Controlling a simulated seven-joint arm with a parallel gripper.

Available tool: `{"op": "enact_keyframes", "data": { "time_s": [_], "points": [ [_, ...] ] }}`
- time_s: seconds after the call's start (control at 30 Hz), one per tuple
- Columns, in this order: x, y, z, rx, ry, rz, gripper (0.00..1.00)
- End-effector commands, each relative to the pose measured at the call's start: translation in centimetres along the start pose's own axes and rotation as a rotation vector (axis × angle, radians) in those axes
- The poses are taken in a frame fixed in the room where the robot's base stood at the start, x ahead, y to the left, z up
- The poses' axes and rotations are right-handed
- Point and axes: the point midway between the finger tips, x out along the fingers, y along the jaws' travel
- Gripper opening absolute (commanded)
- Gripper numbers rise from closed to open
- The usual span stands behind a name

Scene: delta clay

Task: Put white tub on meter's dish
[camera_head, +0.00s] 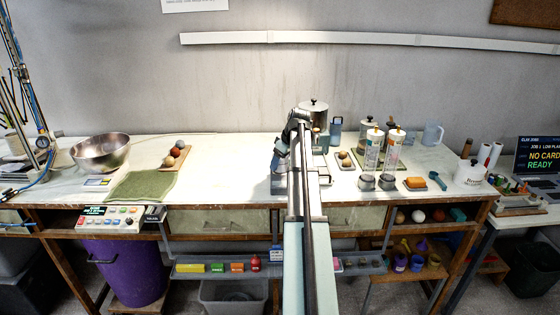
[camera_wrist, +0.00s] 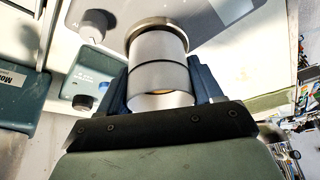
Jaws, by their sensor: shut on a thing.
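My gripper (camera_wrist: 160,82) is shut on a pale grey-white cylinder, the white tub (camera_wrist: 160,78), with one dark blue finger on each side. Its near end looks open, with something orange-brown inside. A round metallic rim (camera_wrist: 150,27), which looks like the meter's dish, shows at the tub's far end; I cannot tell whether they touch. A teal-grey device with a partly readable label (camera_wrist: 14,78) is at the left of the wrist view. In the head view my gripper (camera_head: 300,122) is at the back middle of the bench, and my arm hides the tub and the dish.
A lidded metal pot (camera_head: 314,112) stands close behind my gripper. A metal bowl (camera_head: 100,152) and green cloth (camera_head: 143,186) lie left. Bench space between cloth and arm is clear.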

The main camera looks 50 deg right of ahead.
Motion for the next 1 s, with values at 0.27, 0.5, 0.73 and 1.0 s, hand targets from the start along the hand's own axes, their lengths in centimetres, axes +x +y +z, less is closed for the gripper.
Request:
{"op": "enact_keyframes", "data": {
  "time_s": [0.27, 0.5, 0.73, 1.0],
  "points": [
    [0.43, 0.00, 0.18, 0.000, 0.000, 0.000, 0.23],
    [0.45, 0.00, 0.18, 0.000, 0.000, 0.000, 0.84],
    [0.44, 0.00, 0.18, 0.000, 0.000, 0.000, 0.95],
    [-0.38, 0.03, 0.17, 0.000, 0.000, 0.001, 0.95]
  ]
}}
